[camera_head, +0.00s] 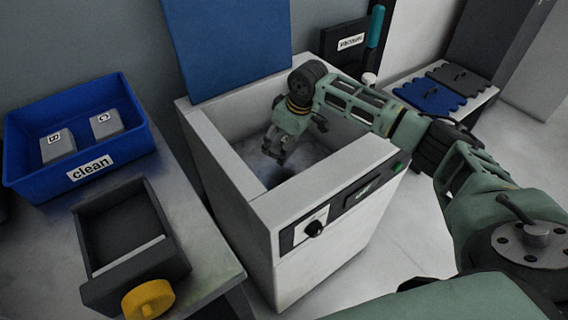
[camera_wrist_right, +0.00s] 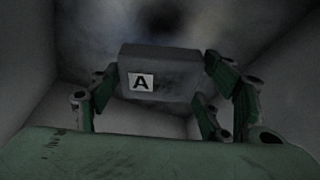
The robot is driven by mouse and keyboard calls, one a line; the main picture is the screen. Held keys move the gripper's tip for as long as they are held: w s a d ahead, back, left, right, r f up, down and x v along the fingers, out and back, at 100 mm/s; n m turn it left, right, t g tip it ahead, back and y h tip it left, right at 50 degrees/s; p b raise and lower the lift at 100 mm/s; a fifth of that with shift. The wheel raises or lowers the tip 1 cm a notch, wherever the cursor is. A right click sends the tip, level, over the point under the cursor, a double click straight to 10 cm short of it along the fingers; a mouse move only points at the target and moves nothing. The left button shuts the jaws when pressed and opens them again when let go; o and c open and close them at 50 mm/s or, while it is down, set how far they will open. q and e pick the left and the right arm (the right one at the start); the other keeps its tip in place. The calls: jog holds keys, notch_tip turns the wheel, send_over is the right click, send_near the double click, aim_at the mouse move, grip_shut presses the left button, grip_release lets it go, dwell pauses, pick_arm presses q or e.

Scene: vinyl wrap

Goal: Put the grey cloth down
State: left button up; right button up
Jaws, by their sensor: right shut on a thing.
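My right gripper (camera_head: 278,150) reaches down into the open top of the white machine (camera_head: 228,180). In the right wrist view the right gripper (camera_wrist_right: 161,76) is shut on a grey block-like thing (camera_wrist_right: 178,88) with a white label "A", its fingers on both sides of it. The labelled thing looks stiff and boxy; I cannot tell that it is cloth. Grey walls surround it, and a blurred dark patch lies beyond it. The head view does not show the held thing clearly. My left gripper is not in view.
A blue bin (camera_head: 92,168) marked "clean" holds grey blocks "B" and "C". A dark open drawer-like box (camera_head: 165,262) with a yellow knob (camera_head: 148,298) stands in front. The machine's blue lid (camera_head: 228,45) is raised. A side table (camera_head: 490,92) carries blue and dark pads.

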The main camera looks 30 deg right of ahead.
aim_at(284, 166)
notch_tip(284, 166, down, 6)
jog(key=shift+r+b, duration=0.25)
jog(key=shift+b, duration=0.3)
jog(key=shift+f, duration=0.45)
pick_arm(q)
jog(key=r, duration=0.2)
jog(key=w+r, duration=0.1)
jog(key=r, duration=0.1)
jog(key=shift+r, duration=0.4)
pick_arm(e)
jog(key=shift+r, duration=0.1)
jog(key=o, duration=1)
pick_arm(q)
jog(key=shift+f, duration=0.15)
pick_arm(e)
jog(key=shift+r, duration=0.3)
pick_arm(q)
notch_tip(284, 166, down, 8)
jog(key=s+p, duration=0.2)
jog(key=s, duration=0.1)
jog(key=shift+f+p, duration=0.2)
jog(key=shift+p, duration=0.15)
pick_arm(e)
jog(key=v, duration=1.1)
jog(key=shift+s+r, duration=0.2)
